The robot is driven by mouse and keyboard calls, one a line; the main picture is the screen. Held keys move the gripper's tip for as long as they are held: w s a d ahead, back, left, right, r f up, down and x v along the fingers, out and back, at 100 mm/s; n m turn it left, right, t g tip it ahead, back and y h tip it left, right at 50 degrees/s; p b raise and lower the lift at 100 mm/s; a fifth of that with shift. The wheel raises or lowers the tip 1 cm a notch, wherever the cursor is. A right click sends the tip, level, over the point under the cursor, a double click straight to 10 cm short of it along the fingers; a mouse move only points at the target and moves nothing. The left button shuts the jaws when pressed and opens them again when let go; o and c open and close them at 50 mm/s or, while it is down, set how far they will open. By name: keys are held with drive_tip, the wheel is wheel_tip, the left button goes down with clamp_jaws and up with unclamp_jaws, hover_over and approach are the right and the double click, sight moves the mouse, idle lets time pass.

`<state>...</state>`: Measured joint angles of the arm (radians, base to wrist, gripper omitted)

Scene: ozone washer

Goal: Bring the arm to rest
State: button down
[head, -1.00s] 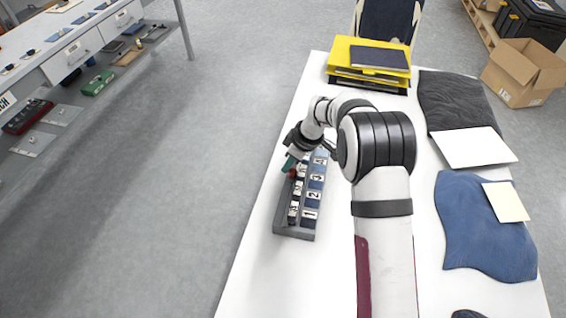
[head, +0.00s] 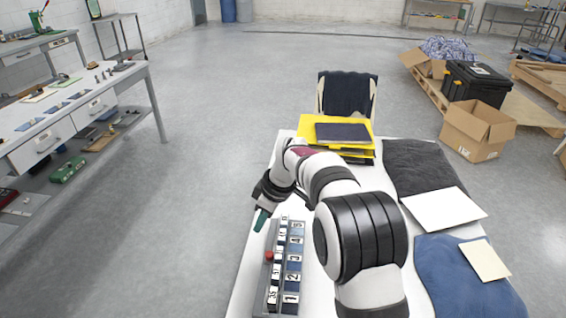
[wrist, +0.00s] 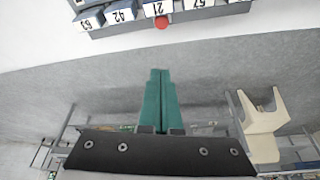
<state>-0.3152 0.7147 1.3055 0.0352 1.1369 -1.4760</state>
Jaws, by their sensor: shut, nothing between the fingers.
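My gripper (head: 261,219) is at the left edge of the white table, beside the far end of a grey rack of numbered blocks (head: 264,291). Its green fingers are shut with nothing between them; in the wrist view the fingers (wrist: 160,92) lie together, apart from the rack. In the wrist view the rack (wrist: 200,17) shows along the top with several numbered blocks. A red ball-like knob (head: 268,255) is on the rack's left side and also shows in the wrist view (wrist: 161,22). My arm hides part of the table.
Yellow trays (head: 309,131) with a dark book (head: 342,133) stand at the table's far end, near a chair (head: 347,95). Dark cloth (head: 412,165), a white sheet (head: 443,208) and blue cloth (head: 455,275) lie on the right. Open floor (head: 200,200) is left of the table.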

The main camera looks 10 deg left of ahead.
drive_tip(key=s+d+r+m, duration=0.4)
drive_tip(key=s+d+m, duration=0.1)
drive_tip(key=s+d, duration=0.15)
drive_tip(key=s+d+r+m, duration=0.5)
drive_tip(key=s+d, duration=0.1)
drive_tip(key=s, duration=0.2)
drive_tip(key=s+d+f+m, duration=0.1)
drive_tip(key=s+d+m, duration=0.1)
drive_tip(key=s, duration=0.4)
drive_tip(key=s+d+f+m+h, duration=0.1)
drive_tip(key=s+d+m, duration=0.1)
drive_tip(key=s+m, duration=0.3)
drive_tip(key=s+d+f+m+g, duration=0.1)
drive_tip(key=s+d+m, duration=0.1)
drive_tip(key=s, duration=0.7)
drive_tip(key=shift+s+d+m+h, duration=0.15)
drive_tip(key=shift+s+m+h, duration=0.2)
drive_tip(key=shift+m, duration=0.45)
drive_tip(key=shift+w+f, duration=0.1)
drive_tip(key=shift+w, duration=0.05)
